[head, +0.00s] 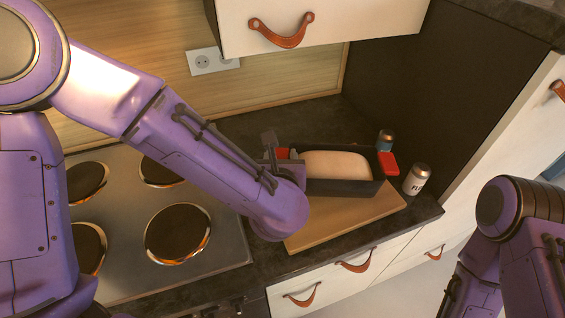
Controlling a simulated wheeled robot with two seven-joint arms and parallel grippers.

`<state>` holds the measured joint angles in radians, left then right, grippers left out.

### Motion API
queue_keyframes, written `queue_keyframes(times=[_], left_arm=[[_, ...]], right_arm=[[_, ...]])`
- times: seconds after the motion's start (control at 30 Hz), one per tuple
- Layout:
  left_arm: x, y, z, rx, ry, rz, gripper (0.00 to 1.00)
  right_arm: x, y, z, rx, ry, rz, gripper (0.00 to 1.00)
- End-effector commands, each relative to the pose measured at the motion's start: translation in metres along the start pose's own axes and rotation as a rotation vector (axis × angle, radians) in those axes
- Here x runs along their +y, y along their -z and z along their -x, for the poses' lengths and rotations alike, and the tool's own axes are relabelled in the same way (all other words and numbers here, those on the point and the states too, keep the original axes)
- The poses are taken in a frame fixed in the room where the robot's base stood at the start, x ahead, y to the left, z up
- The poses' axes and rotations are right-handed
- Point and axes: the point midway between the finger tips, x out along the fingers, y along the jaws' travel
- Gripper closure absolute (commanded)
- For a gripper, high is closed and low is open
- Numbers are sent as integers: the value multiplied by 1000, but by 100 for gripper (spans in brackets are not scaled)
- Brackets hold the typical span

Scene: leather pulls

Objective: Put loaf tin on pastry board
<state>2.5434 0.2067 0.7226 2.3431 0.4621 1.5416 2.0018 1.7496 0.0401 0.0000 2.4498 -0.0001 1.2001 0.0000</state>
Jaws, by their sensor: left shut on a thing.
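The loaf tin (345,188) is a dark rectangular tin with red end grips and a pale loaf (336,164) inside. It appears level, over the back part of the wooden pastry board (345,217). I cannot tell whether its base touches the board. My left gripper (272,156) is at the tin's left end, shut on it by the left red grip. The wrist hides part of that end and the board's left side. My right arm shows at the right edge, but its gripper is out of view.
A cooktop with several round burners (178,233) lies left of the board. A white labelled can (417,179) stands close to the tin's right end, and a blue-grey can (385,140) behind it. A cabinet with a leather pull (283,33) hangs above. Drawers (330,275) are below the counter.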

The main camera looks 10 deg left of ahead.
Motion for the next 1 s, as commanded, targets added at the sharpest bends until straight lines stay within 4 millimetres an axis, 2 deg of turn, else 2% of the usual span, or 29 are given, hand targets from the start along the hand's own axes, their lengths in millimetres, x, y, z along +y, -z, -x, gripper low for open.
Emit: queue_keyframes(times=[0.13,0.3,0.53,0.57,0.6,0.63,0.9,1.0], left_arm=[[-4,7,-16,-2,0,1,100],[-4,32,-26,-3,1,1,100],[-3,36,-27,-2,1,2,100],[-3,37,-27,1,1,-3,49],[-3,37,-27,1,1,-3,36],[-3,37,-27,1,1,-3,30],[-3,36,-26,0,1,0,30],[-3,37,-20,-1,2,1,30]], right_arm=[[0,2,4,0,0,0,25],[0,2,6,0,0,0,25],[0,2,5,0,0,0,25],[0,2,5,0,0,0,25],[0,2,5,0,0,0,25],[0,2,5,0,0,0,25],[0,2,5,0,0,0,25],[0,1,1,0,0,0,25]])
